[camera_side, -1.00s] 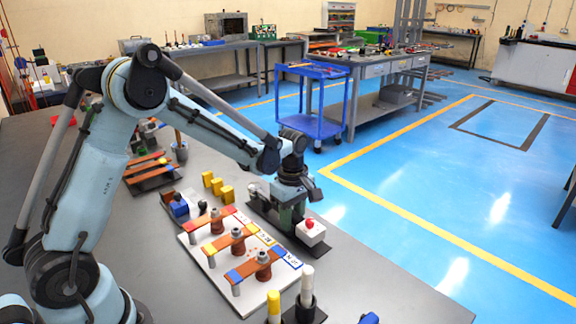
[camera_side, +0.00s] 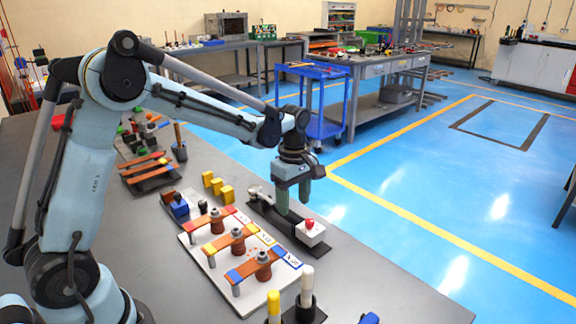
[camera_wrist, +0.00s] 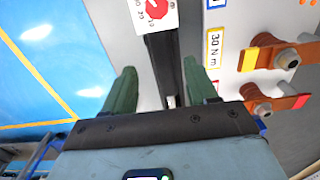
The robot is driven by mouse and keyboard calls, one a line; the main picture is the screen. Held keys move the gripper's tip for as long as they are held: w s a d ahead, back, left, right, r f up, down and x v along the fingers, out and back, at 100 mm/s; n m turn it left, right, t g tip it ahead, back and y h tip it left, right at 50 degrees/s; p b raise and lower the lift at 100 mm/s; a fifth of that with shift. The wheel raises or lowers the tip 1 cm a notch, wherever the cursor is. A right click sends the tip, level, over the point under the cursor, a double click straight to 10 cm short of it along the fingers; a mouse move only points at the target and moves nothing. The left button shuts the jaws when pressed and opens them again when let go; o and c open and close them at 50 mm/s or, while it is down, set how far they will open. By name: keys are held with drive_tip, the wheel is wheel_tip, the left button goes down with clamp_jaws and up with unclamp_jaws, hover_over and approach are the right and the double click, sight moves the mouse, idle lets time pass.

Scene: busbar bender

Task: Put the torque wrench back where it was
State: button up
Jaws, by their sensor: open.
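My gripper (camera_side: 284,212) is open above a long black tray (camera_side: 262,212) at the right side of the bench. In the wrist view its two green fingers (camera_wrist: 161,85) stand apart on either side of the dark strip of this tray, with nothing clamped between them. The torque wrench seems to lie along the tray; a silvery piece (camera_side: 254,190), probably its end, shows at the tray's far end. Its middle is hidden behind my fingers. A white block with a red dial (camera_side: 310,232) sits at the tray's near end; it also shows in the wrist view (camera_wrist: 155,12).
Left of the tray is a white board (camera_side: 212,266) with several coloured copper bars on posts and bolts. Yellow blocks (camera_side: 218,187) stand behind it. Black cups with yellow and white sticks (camera_side: 305,300) stand in front. The bench edge is close on the right.

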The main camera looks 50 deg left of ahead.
wheel_tip(320, 180, up, 6)
drive_tip(key=s+d+r+m+t, duration=0.2)
drive_tip(key=s+m+t, duration=0.4)
drive_tip(key=s+m, duration=0.8)
drive_tip(key=shift+d+r+m+t, duration=0.15)
drive_tip(key=shift+d+m+t, duration=0.15)
drive_tip(key=shift+d+m, duration=0.65)
drive_tip(key=shift+s+a+f+m+t, duration=0.1)
drive_tip(key=shift+s+f+m+t, duration=0.15)
drive_tip(key=shift+m, duration=0.3)
drive_tip(key=shift+s+a+f+m+t, duration=0.1)
drive_tip(key=shift+s+m, duration=0.2)
drive_tip(key=shift+m, duration=0.2)
